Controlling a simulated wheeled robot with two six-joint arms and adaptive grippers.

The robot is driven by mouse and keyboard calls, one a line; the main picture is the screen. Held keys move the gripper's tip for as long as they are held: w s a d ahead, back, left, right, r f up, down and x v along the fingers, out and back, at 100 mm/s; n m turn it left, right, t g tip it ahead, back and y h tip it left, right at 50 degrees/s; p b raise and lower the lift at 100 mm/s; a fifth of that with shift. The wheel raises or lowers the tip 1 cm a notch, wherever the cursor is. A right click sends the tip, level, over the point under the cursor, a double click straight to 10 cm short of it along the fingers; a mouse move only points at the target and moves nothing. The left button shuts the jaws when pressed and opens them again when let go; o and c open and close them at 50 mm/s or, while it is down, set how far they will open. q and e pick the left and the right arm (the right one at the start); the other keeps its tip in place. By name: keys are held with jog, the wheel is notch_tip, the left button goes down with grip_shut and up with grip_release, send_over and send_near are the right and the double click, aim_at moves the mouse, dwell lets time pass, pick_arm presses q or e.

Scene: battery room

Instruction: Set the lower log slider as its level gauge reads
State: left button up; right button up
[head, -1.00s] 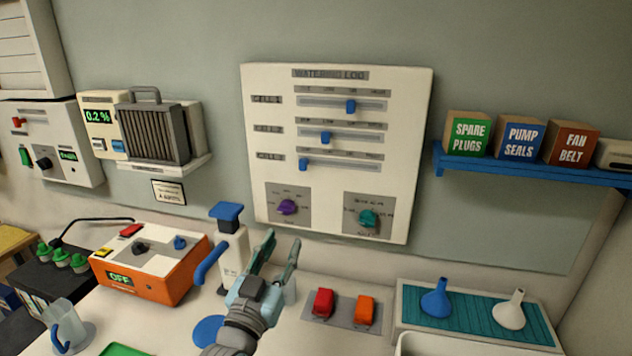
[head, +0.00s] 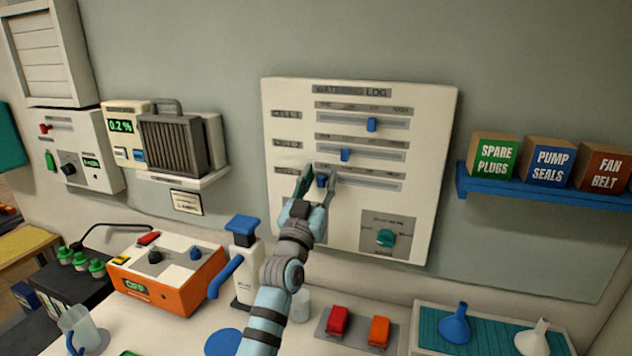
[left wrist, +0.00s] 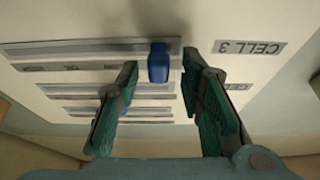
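The log panel (head: 410,235) hangs on the wall with three horizontal sliders. The lower slider's blue knob (head: 322,180) is near the left end of its slot. My left gripper (head: 317,175) is in front of it, open, one finger on each side. In the left wrist view the blue knob (left wrist: 159,63) shows between the spread fingertips, with a gap on either side, near the "CELL 3" label (left wrist: 249,47). The middle knob (head: 345,155) sits left of centre and the upper knob (head: 372,124) right of centre. I cannot make out a level gauge. My right gripper is not in view.
A teal dial (head: 385,237) is at the panel's lower right. Below stand a white dispenser with a blue top (head: 243,228), an orange box (head: 167,280) and red and orange switches (head: 338,320). A blue shelf (head: 540,188) holds boxes at right.

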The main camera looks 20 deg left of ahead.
pick_arm(q)
jog(key=shift+s+r, duration=0.1)
jog(key=shift+s, duration=0.1)
jog(key=shift+c, duration=0.4)
jog(key=shift+w, duration=0.1)
grip_shut()
jog(key=shift+d, duration=0.1)
jog(key=d+p, duration=0.2)
jog(key=d, duration=0.2)
jog(key=shift+d, duration=0.6)
jog(key=shift+a, duration=0.1)
jog(key=shift+o, duration=0.4)
grip_release()
